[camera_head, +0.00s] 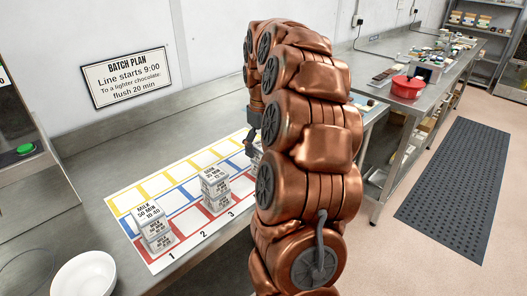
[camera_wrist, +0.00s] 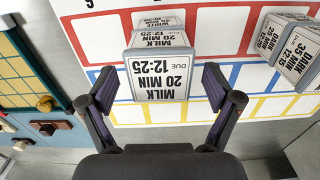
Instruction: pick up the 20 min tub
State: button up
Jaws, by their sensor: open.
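The tub labelled MILK 20 MIN, DUE 12-25 (camera_wrist: 160,80) is pale grey and boxy, in the middle of the wrist view, its label upside down. It appears to sit on another tub whose label reads WHITE (camera_wrist: 158,21). My gripper (camera_wrist: 160,88) is open. Its two dark fingers stand on either side of the MILK tub with a gap at each side, so nothing is held. In the head view my copper-coloured arm hides most of this tub and most of the gripper.
A stack with a DARK 35 MIN tub (camera_wrist: 293,46) stands close to the right in the wrist view. The head view shows a stack topped by a MILK 50 MIN tub (camera_head: 149,214), a gridded mat (camera_head: 125,203) and a white bowl (camera_head: 84,275).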

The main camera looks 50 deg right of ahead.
jog(key=c, duration=1.3)
notch_tip(320, 180, up, 10)
jog(key=shift+f+b, duration=0.1)
jog(key=shift+b, duration=0.55)
jog(key=shift+r+p, duration=2.65)
jog(key=shift+r, duration=0.95)
